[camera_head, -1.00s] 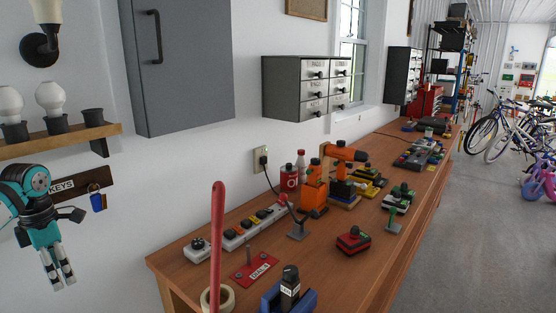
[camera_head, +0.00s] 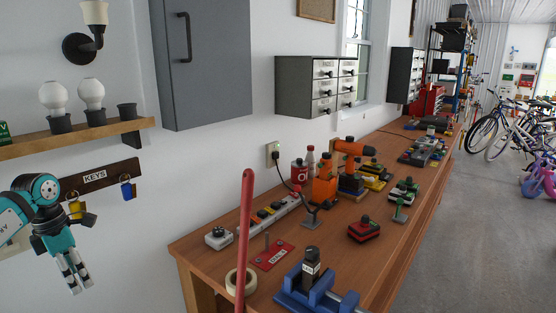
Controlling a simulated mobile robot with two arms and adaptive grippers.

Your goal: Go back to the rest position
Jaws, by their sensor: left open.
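My left gripper (camera_head: 75,276) hangs at the left of the head view, fingers pointing down. It is open and empty, in front of the white wall. It is below the wooden key rack (camera_head: 100,178), which is labelled KEYS and carries a yellow padlock-like item (camera_head: 75,208) and a blue key tag (camera_head: 127,190). The teal and black left arm (camera_head: 38,190) comes in from the left edge. My right gripper does not show.
A wooden workbench (camera_head: 215,262) runs along the wall, with an orange drill (camera_head: 325,185), a red battery (camera_head: 363,230), a power strip (camera_head: 270,213) and a blue vise (camera_head: 318,290). A red pole (camera_head: 245,225) rises in front. Grey floor (camera_head: 470,240) lies open at the right.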

